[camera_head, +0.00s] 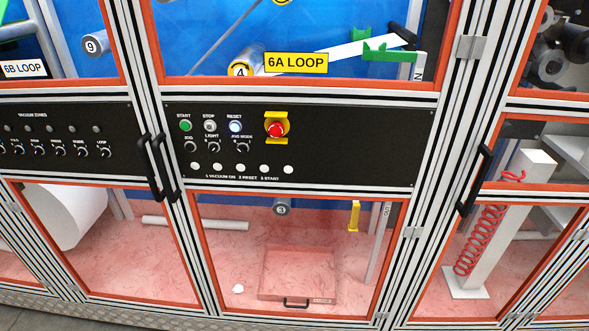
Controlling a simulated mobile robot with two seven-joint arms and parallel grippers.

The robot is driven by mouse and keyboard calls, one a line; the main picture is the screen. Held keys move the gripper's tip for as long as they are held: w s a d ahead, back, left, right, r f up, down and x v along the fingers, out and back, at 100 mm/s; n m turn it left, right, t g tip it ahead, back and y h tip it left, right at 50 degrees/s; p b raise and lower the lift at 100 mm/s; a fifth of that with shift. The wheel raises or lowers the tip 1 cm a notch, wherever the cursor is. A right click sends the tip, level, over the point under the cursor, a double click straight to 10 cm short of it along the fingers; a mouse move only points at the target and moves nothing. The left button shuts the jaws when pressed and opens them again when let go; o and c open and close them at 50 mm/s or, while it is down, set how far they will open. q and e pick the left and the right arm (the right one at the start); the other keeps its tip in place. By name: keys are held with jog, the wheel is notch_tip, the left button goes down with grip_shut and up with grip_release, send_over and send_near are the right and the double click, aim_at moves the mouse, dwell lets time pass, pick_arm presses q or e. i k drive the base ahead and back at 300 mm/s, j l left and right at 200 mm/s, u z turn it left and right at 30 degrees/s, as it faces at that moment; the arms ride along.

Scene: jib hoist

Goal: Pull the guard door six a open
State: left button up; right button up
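The guard door 6A fills the middle of the head view, with an orange-edged frame and a yellow "6A LOOP" label (296,64) on its upper window. Its black control panel (340,145) lies below that window. Two black vertical handles stand side by side at the left post; the right one (170,170) appears to belong to door 6A. Silver hinges (471,47) show along its right edge. The door looks closed, flush with its frame. Neither of my grippers is in view.
The 6B door (22,69) is at the left. Another framed door with a black handle (475,182) is at the right. A red emergency stop (276,129) stands out from the control panel. A clear box with a handle (297,272) shows through the lower window.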

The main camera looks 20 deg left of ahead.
aim_at(346, 139)
jog(key=j+u, duration=0.15)
jog(key=u, duration=0.25)
jog(key=i+j+u, duration=0.1)
jog(key=u, duration=0.3)
jog(key=j+u, duration=0.1)
jog(key=u, duration=0.3)
jog(key=i+j+u, duration=0.1)
jog(key=u, duration=0.3)
jog(key=i+j, duration=0.2)
jog(key=i, duration=0.1)
